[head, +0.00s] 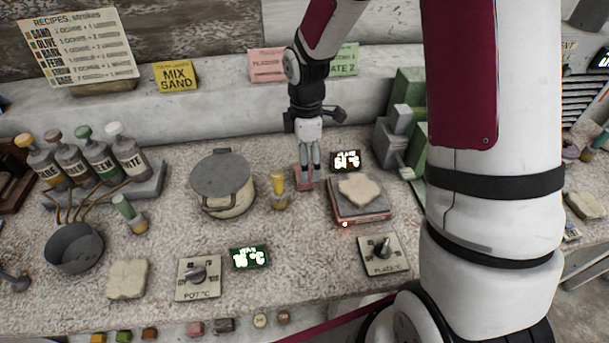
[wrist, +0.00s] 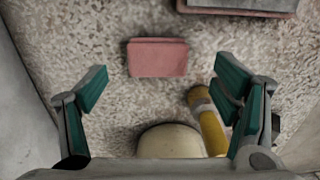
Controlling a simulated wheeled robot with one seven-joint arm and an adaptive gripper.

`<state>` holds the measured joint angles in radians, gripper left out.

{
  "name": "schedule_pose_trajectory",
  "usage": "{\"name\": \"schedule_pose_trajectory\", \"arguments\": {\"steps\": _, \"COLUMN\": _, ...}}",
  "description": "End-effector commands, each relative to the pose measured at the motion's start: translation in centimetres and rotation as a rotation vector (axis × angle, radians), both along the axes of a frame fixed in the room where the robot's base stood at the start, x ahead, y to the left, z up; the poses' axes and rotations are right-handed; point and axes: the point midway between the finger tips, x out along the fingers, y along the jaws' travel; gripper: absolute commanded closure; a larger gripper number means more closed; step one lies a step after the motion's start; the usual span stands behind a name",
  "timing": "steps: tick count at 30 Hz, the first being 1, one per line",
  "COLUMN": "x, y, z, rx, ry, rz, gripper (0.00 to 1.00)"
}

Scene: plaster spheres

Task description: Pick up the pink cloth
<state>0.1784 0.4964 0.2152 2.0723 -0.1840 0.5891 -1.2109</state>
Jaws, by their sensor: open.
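The pink cloth (wrist: 157,57) is a small, flat pink rectangle lying on the speckled worktop, ahead of the fingers in the wrist view. In the head view the pink cloth (head: 303,181) shows just under and beside the fingers, partly covered by them. My gripper (head: 309,166) points down between the lidded pot and the hot plate. In the wrist view my gripper (wrist: 165,88) has its teal-padded fingers spread wide with nothing between the tips. The cloth looks apart from both fingers; the exact height gap cannot be told.
The lidded pot (head: 223,184) stands left of the cloth. The hot plate (head: 361,210), bearing a pale piece, is at the right. Green and grey blocks (head: 400,125) stand behind it.

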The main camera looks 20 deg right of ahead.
Motion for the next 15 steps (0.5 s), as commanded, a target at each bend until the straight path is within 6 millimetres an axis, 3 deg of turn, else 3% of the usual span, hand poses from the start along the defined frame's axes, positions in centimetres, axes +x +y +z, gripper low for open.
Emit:
{"name": "schedule_pose_trajectory", "arguments": {"steps": 9, "x": 0.3, "y": 0.2, "z": -4.2, "rx": 0.000, "ry": 0.004, "rz": -0.001, "gripper": 0.18}}
{"name": "schedule_pose_trajectory", "arguments": {"steps": 15, "x": 0.3, "y": 0.2, "z": -5.1, "rx": 0.000, "ry": 0.001, "rz": -0.001, "gripper": 0.18}}
